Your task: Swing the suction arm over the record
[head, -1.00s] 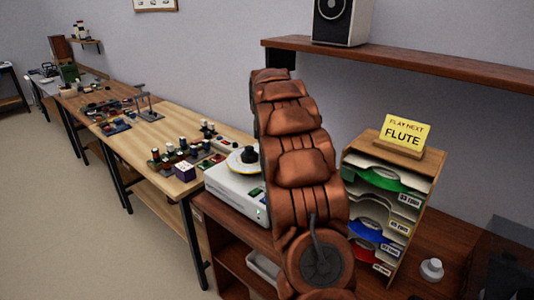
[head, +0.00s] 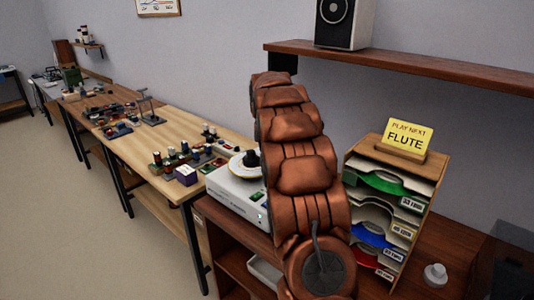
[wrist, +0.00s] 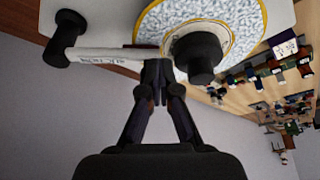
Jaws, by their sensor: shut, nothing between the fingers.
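The record (wrist: 255,28) is a mottled white-grey disc with a yellow rim at the top of the wrist view; in the head view it shows partly (head: 237,170) on the white machine (head: 228,192). A black cylinder (wrist: 197,55) stands at its middle. The pale suction arm (wrist: 100,54), a bar with lettering, runs from a black post (wrist: 63,38) toward the record's edge. My gripper (wrist: 155,72) is shut and empty, its fingertips at the bar's end near the rim. I cannot tell whether they touch. My own arm hides the gripper in the head view.
A shelf with a speaker (head: 342,24) hangs above. A wooden bench (head: 165,150) with small items lies left. A small white knob (head: 435,275) sits at the lower right.

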